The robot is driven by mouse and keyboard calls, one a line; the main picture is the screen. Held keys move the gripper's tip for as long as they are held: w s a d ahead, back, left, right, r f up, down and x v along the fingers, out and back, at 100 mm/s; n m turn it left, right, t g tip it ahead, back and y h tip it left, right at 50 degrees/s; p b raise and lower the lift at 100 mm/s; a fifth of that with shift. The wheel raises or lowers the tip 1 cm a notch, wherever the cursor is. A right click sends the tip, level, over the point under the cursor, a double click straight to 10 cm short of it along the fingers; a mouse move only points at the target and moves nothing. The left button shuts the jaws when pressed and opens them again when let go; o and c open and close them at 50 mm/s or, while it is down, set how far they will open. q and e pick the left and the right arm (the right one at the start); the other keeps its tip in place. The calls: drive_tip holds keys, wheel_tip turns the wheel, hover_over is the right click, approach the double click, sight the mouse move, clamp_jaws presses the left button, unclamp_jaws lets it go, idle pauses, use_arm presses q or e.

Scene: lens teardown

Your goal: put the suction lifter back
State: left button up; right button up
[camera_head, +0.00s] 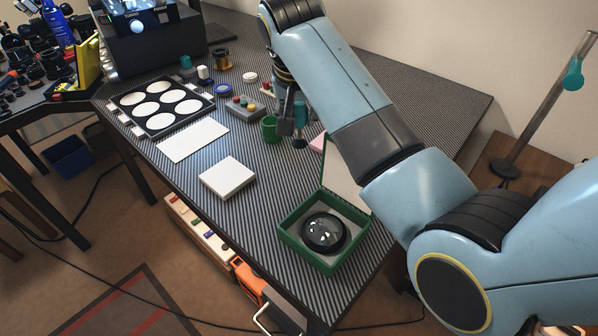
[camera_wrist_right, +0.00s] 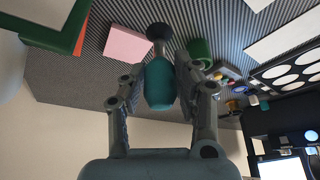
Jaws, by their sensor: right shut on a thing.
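My right gripper (camera_head: 290,126) hangs over the striped table, beside a small green cup (camera_head: 269,130). In the right wrist view, the right gripper (camera_wrist_right: 160,75) is shut on the suction lifter, which has a teal bulb (camera_wrist_right: 159,88) and a dark round end pointing away from the palm. In the head view, the lifter's dark end (camera_head: 300,142) shows below the fingers, right of the green cup and apart from it; the bulb is mostly hidden. The green cup also shows in the right wrist view (camera_wrist_right: 200,50), to the right of the lifter. My left gripper is not in view.
A green open box (camera_head: 291,243) holds a dark lens (camera_head: 323,233) at the table's front. A pink pad (camera_head: 318,144) lies right of the lifter. A grey block with coloured buttons (camera_head: 245,109), a white box (camera_head: 228,178) and a tray of white discs (camera_head: 119,101) stand left.

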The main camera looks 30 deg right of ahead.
sight(299, 146)
wheel_tip(299, 146, down, 9)
drive_tip(key=shift+r+b, duration=0.1)
drive_tip(key=shift+b, duration=0.35)
drive_tip(key=shift+s, duration=0.1)
drive_tip(key=o, duration=1.1)
drive_tip(key=shift+c, duration=0.2)
drive_tip(key=shift+r, duration=0.15)
drive_tip(key=p+v, duration=1.1)
drive_tip(key=p, duration=0.4)
drive_tip(key=shift+r, duration=0.35)
drive_tip(key=shift+s+a+f, duration=0.1)
drive_tip(key=shift+s+a, duration=0.05)
